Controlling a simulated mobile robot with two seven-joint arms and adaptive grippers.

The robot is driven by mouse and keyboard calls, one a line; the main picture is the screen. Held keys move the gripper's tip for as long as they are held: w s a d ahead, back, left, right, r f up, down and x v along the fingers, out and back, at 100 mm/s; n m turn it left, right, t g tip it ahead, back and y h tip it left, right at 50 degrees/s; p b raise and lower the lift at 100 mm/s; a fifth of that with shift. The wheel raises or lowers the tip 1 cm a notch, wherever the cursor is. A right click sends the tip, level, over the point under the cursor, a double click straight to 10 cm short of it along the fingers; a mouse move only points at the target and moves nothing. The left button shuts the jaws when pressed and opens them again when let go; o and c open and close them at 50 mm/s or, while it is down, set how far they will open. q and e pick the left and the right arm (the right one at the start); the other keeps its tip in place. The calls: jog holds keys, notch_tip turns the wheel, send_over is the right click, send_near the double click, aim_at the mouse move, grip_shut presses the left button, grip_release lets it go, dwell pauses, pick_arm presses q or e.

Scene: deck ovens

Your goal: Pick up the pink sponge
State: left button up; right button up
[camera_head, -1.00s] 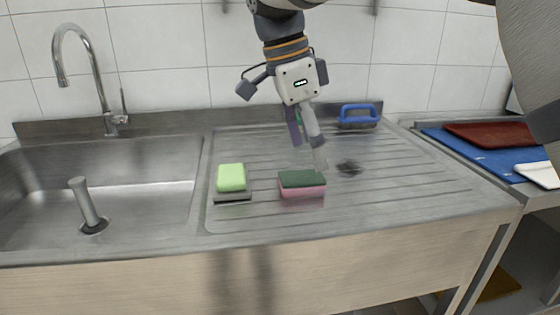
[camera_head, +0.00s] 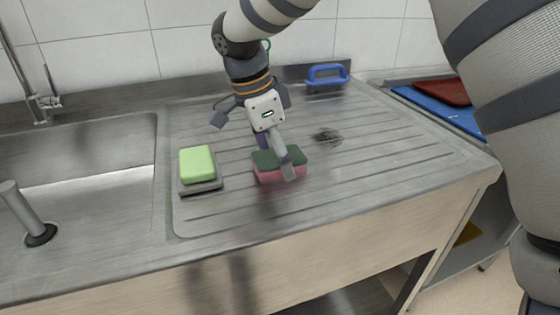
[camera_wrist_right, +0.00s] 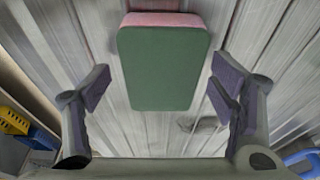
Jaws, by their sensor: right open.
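The pink sponge (camera_head: 268,173) has a dark green scouring top and lies on the ribbed steel drainboard (camera_head: 350,180). My right gripper (camera_head: 277,167) is above it, pointing down, with one finger in front of part of the sponge in the head view. In the right wrist view the green top of the sponge (camera_wrist_right: 162,68) shows between and ahead of the two spread fingers, with a pink strip at its far end. The right gripper (camera_wrist_right: 162,95) is open and empty; the sponge appears clear of both fingers. My left gripper is not in view.
A light green sponge (camera_head: 197,162) sits on a dark holder just left of the pink sponge. A dark scourer (camera_head: 327,136) and a blue-handled brush (camera_head: 327,76) lie behind to the right. The sink basin (camera_head: 80,180) is at the left.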

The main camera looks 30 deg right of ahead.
jog(key=shift+f, duration=0.2)
jog(key=c, duration=0.8)
jog(key=shift+r, duration=0.1)
